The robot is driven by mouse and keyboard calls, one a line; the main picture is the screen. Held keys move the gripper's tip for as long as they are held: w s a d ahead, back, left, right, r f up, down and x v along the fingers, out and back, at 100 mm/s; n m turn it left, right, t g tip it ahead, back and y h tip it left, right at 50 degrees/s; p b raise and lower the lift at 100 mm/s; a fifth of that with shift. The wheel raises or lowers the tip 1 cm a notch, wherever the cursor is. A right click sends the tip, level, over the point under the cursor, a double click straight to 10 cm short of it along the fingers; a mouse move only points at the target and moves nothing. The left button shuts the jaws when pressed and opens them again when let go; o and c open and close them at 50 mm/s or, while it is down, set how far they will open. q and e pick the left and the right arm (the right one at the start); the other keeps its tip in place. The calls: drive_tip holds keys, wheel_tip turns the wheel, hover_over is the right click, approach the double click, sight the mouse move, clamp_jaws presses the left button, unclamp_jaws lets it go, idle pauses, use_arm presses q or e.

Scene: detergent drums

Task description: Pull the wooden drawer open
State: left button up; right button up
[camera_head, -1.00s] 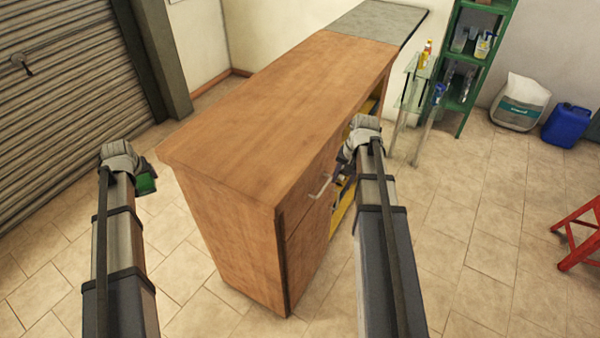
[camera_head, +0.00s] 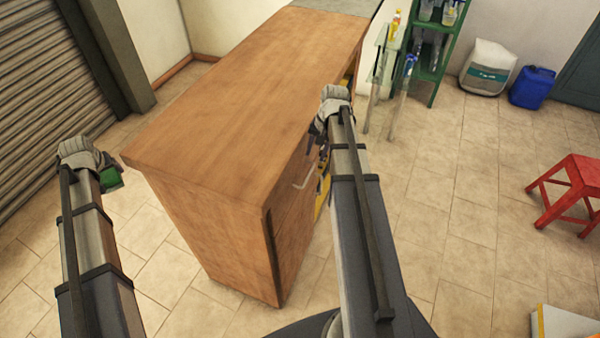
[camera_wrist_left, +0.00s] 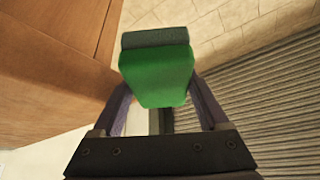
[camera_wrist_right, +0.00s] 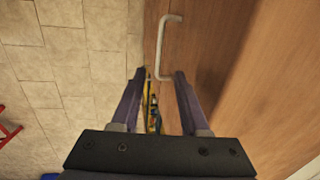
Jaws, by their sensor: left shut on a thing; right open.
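The wooden drawer (camera_head: 291,192) is in the front of a brown wooden cabinet, near its close corner, under the top. Its pale bar handle (camera_head: 304,177) also shows at the top of the right wrist view (camera_wrist_right: 165,46). The drawer appears closed. My right gripper (camera_wrist_right: 156,76) is open and empty, with the handle ahead of its fingertips and apart from them. In the head view the right gripper (camera_head: 322,128) is beside the cabinet front. My left gripper (camera_head: 103,168) is shut on a green sponge with a dark layer (camera_wrist_left: 156,78), left of the cabinet.
The wooden worktop (camera_head: 235,105) fills the middle. A green shelf (camera_head: 432,50) stands behind, with a white bag (camera_head: 487,68) and a blue canister (camera_head: 532,88) to its right. A red stool (camera_head: 573,190) stands at the right. The tiled floor (camera_head: 450,210) between is clear.

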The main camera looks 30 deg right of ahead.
sight(309, 174)
drive_tip(key=f+b, duration=0.3)
drive_tip(key=w+f+b, duration=0.1)
drive_tip(key=f+b, duration=0.2)
drive_tip(key=a+f+b, duration=0.1)
drive_tip(key=f+b, duration=0.2)
drive_tip(key=f, duration=0.1)
drive_tip(key=shift+w+a, duration=0.1)
drive_tip(key=shift+w, duration=0.1)
clamp_jaws()
idle(1.1)
